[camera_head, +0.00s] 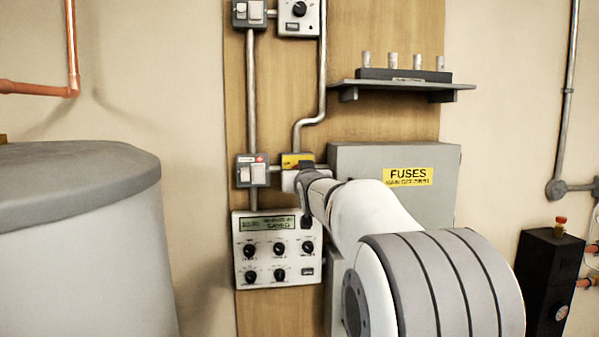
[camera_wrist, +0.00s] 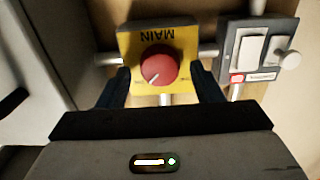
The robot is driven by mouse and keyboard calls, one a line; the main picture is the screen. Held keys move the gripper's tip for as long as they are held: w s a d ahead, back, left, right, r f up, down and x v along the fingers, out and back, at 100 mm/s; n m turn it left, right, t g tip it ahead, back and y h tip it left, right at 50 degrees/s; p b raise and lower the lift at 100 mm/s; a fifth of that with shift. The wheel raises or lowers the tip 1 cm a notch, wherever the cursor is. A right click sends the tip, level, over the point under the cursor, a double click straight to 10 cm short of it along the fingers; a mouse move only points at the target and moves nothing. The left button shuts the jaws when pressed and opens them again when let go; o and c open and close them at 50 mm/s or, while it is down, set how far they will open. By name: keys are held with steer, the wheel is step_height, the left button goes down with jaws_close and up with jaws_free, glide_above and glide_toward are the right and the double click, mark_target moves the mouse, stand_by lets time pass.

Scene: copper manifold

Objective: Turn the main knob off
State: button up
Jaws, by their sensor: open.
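The main knob (camera_wrist: 158,66) is a round red knob on a yellow plate (camera_wrist: 185,40) lettered MAIN, upside down in the wrist view. Its white mark points to the lower left there. My gripper (camera_wrist: 162,86) is open, with one dark finger on each side of the knob's lower part. I cannot tell whether the fingers touch it. In the head view only part of the yellow plate (camera_head: 291,160) shows; the knob is hidden behind my gripper and wrist.
A grey switch box (camera_head: 252,171) sits left of the main plate, and a control panel (camera_head: 277,250) with several black knobs is below. A grey fuse box (camera_head: 440,160) stands at right, under a shelf (camera_head: 405,88). A large tank (camera_head: 80,240) is at left.

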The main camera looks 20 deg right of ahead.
steer(key=shift+c, duration=0.6)
steer(key=c, duration=0.8)
steer(key=shift+c, duration=0.2)
steer(key=shift+f+n+b, duration=0.1)
steer(key=shift+n+b, duration=0.3)
steer(key=shift+b, duration=0.1)
steer(key=n+b, duration=0.1)
steer(key=n, duration=0.4)
steer(key=n+b, duration=0.2)
steer(key=n, duration=0.4)
steer(key=n+b, duration=0.2)
steer(key=n, duration=0.4)
steer(key=shift+a+f, duration=0.15)
steer(key=shift+a, duration=0.1)
